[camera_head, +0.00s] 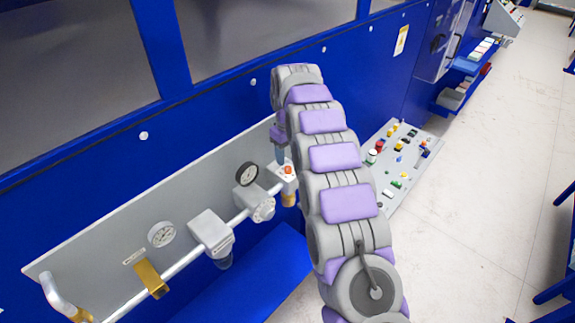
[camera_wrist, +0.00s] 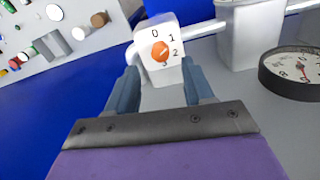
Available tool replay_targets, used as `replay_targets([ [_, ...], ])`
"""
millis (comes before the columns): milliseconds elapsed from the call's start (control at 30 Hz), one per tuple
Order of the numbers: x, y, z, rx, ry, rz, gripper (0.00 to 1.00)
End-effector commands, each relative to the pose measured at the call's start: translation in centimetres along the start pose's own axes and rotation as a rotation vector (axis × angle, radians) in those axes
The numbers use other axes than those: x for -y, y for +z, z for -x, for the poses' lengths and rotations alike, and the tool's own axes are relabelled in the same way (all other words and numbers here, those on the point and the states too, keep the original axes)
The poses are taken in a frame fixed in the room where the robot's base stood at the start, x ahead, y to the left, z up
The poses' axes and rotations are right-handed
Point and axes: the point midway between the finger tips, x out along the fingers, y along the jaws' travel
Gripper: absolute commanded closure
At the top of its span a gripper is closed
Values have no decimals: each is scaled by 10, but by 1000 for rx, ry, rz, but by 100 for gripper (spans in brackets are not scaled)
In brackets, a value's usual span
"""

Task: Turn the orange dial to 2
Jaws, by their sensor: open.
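The orange dial (camera_wrist: 160,51) sits on the face of a white box (camera_wrist: 152,69) marked 0, 1 and 2. In the wrist view a pale line on the dial slants toward the upper right, roughly toward 1. My gripper (camera_wrist: 158,77) is open, with one finger on each side of the box's lower part in the picture. The dial lies beyond the fingertips, between their lines; I cannot tell whether they touch the box. In the head view the dial (camera_head: 288,170) is small, and my gripper (camera_head: 279,152) is just above it, partly hidden by my arm.
A round gauge (camera_wrist: 295,72) and a grey block (camera_wrist: 252,35) stand right of the dial in the wrist view. A pipe (camera_head: 183,262) joins the fittings on the grey panel (camera_head: 110,238). A board with several coloured buttons (camera_head: 408,160) lies beyond my arm. Blue wall surrounds the panel.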

Motion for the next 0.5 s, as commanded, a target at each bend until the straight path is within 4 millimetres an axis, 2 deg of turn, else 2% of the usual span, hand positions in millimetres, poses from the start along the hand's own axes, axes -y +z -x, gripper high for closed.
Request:
replay_targets([
  [33, 1, 1, -11, 7, -4, 0, 48],
  [200, 1, 1, -34, 4, -3, -1, 48],
  [500, 1, 1, -50, 2, -1, -1, 48],
])
